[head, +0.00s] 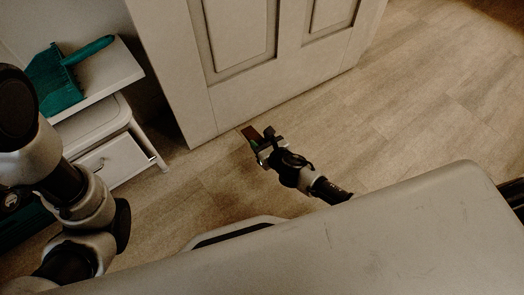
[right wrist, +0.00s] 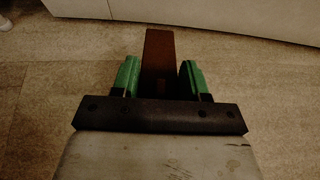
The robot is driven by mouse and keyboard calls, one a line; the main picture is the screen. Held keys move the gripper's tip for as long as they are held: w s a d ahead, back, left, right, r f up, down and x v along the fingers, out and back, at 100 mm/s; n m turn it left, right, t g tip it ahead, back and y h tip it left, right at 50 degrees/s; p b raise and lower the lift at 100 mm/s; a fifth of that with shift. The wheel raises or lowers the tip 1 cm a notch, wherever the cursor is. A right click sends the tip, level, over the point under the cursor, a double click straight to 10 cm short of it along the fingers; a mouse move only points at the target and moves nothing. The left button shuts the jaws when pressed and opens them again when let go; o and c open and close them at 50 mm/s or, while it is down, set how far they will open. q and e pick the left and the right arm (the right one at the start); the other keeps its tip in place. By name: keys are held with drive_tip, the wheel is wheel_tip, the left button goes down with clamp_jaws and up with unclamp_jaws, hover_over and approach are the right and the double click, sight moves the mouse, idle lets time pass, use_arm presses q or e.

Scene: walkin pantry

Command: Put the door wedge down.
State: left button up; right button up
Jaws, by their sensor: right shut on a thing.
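The door wedge (right wrist: 159,62) is a dark reddish-brown block between the green-padded fingers of my right gripper (right wrist: 160,82) in the right wrist view. In the head view the wedge (head: 250,133) juts from the right gripper (head: 264,145), close to the bottom edge of the panelled door (head: 235,110). The gripper is shut on the wedge. It is low near the floor; I cannot tell whether the wedge touches the floor. My left arm shows at the left of the head view, but its gripper is not in view.
A white shelf unit (head: 112,75) stands left of the door with a teal dustpan (head: 55,82) on top and a white drawer-like box (head: 108,160) below. The wood-look floor (head: 420,110) is clear to the right of the door.

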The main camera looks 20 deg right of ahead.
wheel_tip(320, 180, down, 4)
drive_tip(key=b, duration=0.3)
drive_tip(key=shift+b, duration=0.4)
drive_tip(key=shift+r, duration=0.1)
drive_tip(key=o, duration=1)
drive_tip(key=shift+o, duration=0.2)
